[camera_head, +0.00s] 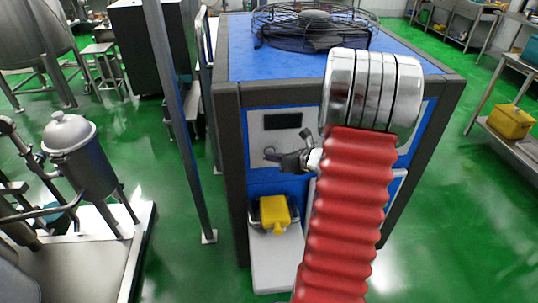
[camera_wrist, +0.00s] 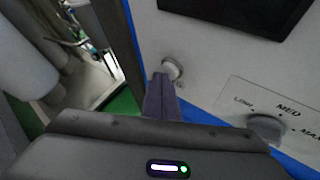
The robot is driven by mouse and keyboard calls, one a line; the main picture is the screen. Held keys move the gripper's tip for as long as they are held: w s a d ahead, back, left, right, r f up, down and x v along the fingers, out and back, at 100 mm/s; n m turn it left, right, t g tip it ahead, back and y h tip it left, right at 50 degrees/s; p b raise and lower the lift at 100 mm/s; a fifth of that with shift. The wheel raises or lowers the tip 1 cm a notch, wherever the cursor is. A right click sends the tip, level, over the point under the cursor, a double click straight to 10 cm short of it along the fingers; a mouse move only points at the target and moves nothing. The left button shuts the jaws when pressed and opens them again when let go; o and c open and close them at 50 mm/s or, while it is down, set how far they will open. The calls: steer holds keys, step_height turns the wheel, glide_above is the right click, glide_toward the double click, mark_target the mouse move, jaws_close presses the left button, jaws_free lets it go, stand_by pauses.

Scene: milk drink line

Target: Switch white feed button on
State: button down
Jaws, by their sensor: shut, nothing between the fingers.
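A small round whitish button (camera_wrist: 173,68) sticks out of the pale control panel (camera_wrist: 205,45) in the wrist view. My gripper (camera_wrist: 163,78) is shut and empty, with its dark fingertips right at the button's lower left edge. I cannot tell whether they touch it. In the head view, my gripper (camera_head: 273,156) is in front of the light grey panel (camera_head: 262,130) on the blue-and-grey machine. The button does not show clearly there, and my red arm covers the right part of the machine's front.
A dial (camera_wrist: 268,128) marked LOW, MED and MAX sits to the button's lower right, below a dark display (camera_wrist: 250,12). A yellow object (camera_head: 274,212) lies below the panel. A metal post (camera_head: 180,120) stands left of the machine, and a fan (camera_head: 315,25) is on top.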

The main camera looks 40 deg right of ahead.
stand_by(0.3)
steer(key=shift+s+a, duration=0.5)
steer(key=shift+s, duration=0.2)
steer(key=s+a, duration=0.3)
steer(key=s, duration=0.2)
steer(key=shift+a, duration=0.2)
stand_by(0.6)
stand_by(0.5)
